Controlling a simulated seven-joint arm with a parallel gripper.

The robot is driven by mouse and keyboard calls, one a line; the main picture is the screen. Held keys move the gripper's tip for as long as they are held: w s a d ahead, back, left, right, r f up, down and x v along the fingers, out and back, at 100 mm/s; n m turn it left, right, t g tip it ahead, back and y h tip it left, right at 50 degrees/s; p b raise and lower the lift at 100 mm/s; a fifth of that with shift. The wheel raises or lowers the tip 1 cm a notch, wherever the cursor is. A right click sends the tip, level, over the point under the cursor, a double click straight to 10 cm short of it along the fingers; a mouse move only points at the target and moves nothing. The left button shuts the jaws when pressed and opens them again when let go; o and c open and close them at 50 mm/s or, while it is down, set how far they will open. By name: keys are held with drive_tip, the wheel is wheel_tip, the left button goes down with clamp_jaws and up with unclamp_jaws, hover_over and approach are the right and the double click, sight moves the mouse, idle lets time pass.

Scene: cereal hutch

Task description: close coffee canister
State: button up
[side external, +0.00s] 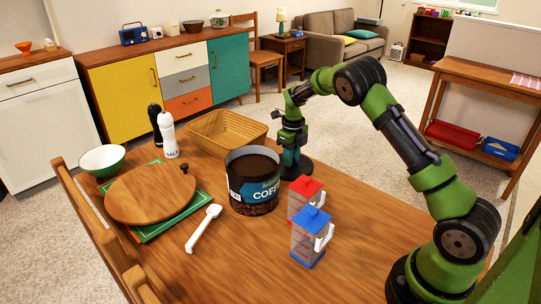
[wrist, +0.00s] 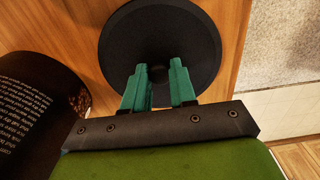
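The coffee canister (side external: 253,200) stands upright on the wooden table, its top open and dark coffee visible inside. Its side also shows at the left of the wrist view (wrist: 35,110). The black round lid (side external: 304,170) lies flat on the table, behind and to the right of the canister. In the wrist view the lid (wrist: 195,45) has a small central knob (wrist: 158,71). My gripper (side external: 291,162) points down over the lid. Its teal fingers (wrist: 158,76) are apart, with the knob seen between the fingertips; I cannot tell whether they touch it.
Red-topped (side external: 303,198) and blue-topped (side external: 310,240) clear containers stand right of the canister. A wicker basket (side external: 215,130) is behind it. A white spoon (side external: 203,228), round wooden board (side external: 150,195), green bowl (side external: 103,160) and salt shaker (side external: 168,138) are at left. The front table area is clear.

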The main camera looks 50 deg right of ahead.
drive_tip(key=shift+c, duration=0.7)
drive_tip(key=shift+r, duration=0.15)
wheel_tip(320, 180, up, 24)
drive_tip(key=shift+r, duration=0.25)
clamp_jaws()
drive_tip(key=s+a+n, duration=0.2)
drive_tip(key=a+n, duration=0.4)
drive_tip(key=a, duration=1.3)
wheel_tip(320, 180, down, 11)
drive_tip(key=shift+w+d+r, duration=0.15)
drive_tip(key=shift+w+d, duration=0.05)
drive_tip(key=shift+d, duration=0.05)
drive_tip(key=shift+f, duration=0.5)
idle(0.6)
